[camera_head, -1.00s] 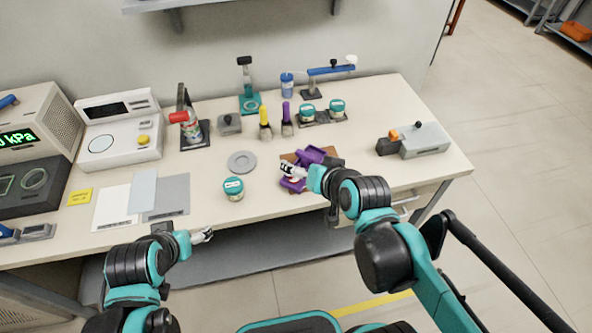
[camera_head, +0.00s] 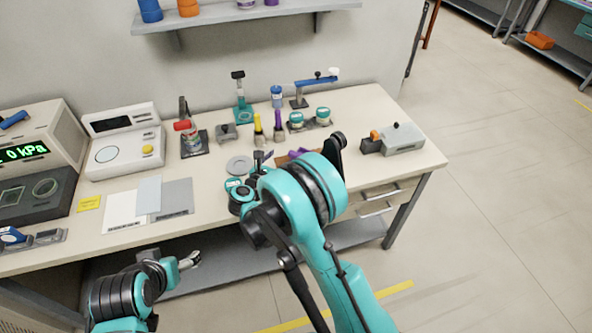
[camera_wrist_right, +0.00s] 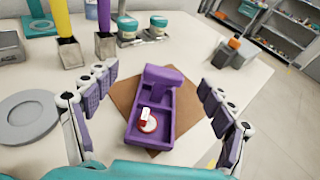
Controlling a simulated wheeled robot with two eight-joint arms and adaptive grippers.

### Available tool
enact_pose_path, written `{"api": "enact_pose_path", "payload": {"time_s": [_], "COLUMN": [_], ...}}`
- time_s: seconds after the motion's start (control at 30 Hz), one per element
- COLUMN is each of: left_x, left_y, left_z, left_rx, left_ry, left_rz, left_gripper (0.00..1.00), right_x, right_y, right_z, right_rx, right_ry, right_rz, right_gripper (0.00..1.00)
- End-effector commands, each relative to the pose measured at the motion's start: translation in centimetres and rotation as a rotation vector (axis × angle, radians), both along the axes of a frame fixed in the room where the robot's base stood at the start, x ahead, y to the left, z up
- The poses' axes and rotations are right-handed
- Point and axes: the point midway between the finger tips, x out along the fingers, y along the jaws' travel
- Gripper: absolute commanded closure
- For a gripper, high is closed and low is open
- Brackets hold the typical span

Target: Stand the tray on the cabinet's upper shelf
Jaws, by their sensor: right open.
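The purple tray (camera_wrist_right: 148,120) lies on a brown square mat (camera_wrist_right: 122,92) on the bench, with a small round white-and-red item (camera_wrist_right: 147,124) inside it. In the head view only a purple sliver of the tray shows past my right arm. My right gripper (camera_wrist_right: 154,92) is open, its finger rows on the left and right of the tray, apart from it. My arm mostly hides that gripper in the head view. My left gripper (camera_head: 190,260) is low in front of the bench edge, too small to judge. I cannot make out which furniture is the cabinet.
A grey disc (camera_wrist_right: 28,115) lies left of the mat. Yellow (camera_head: 258,133) and purple (camera_head: 278,130) tools and teal-lidded jars (camera_head: 323,115) stand behind. A grey box (camera_head: 403,139) is at the right. A wall shelf (camera_head: 240,15) hangs above; racks (camera_head: 550,55) stand far right.

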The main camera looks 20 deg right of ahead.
Motion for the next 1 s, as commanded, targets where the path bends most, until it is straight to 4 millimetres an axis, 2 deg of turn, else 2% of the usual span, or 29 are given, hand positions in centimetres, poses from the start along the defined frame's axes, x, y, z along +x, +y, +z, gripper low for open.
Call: {"api": "enact_pose_path", "payload": {"time_s": [0.03, 0.1, 0.2, 0.43, 0.7, 0.93, 0.97, 1.0], "left_x": [0.0, 0.0, 0.0, 0.0, 0.0, 0.0, 0.0, 0.0], "left_y": [0.0, 0.0, 0.0, 0.0, 0.0, 0.0, 0.0, 0.0], "left_z": [0.1, 0.0, -0.4, -1.2, -2.7, -2.6, -2.6, -2.6], "left_rx": [0.0, 0.0, 0.0, 0.0, 0.0, 0.0, 0.0, 0.0], "left_ry": [0.0, 0.0, 0.0, 0.0, 0.0, 0.0, 0.0, 0.0], "left_rz": [0.0, 0.0, 0.0, 0.0, 0.0, 0.0, 0.0, 0.0], "left_gripper": [0.24, 0.24, 0.24, 0.24, 0.24, 0.24, 0.24, 0.24], "right_x": [-0.2, -0.3, 0.4, 1.8, 4.3, 4.5, 4.5, 4.5], "right_y": [0.1, -0.2, -1.0, -2.6, -5.4, -5.6, -5.6, -5.6], "right_z": [-1.1, -1.9, -2.5, -3.0, -3.9, -3.8, -3.8, -3.8], "right_rx": [0.028, 0.049, 0.054, 0.052, 0.05, 0.05, 0.05, 0.05], "right_ry": [0.004, 0.007, 0.008, 0.008, 0.008, 0.008, 0.008, 0.008], "right_rz": [-0.021, -0.039, -0.046, -0.044, -0.043, -0.04, -0.04, -0.04], "right_gripper": [0.17, 0.17, 0.17, 0.17, 0.17, 0.17, 0.22, 0.33]}}
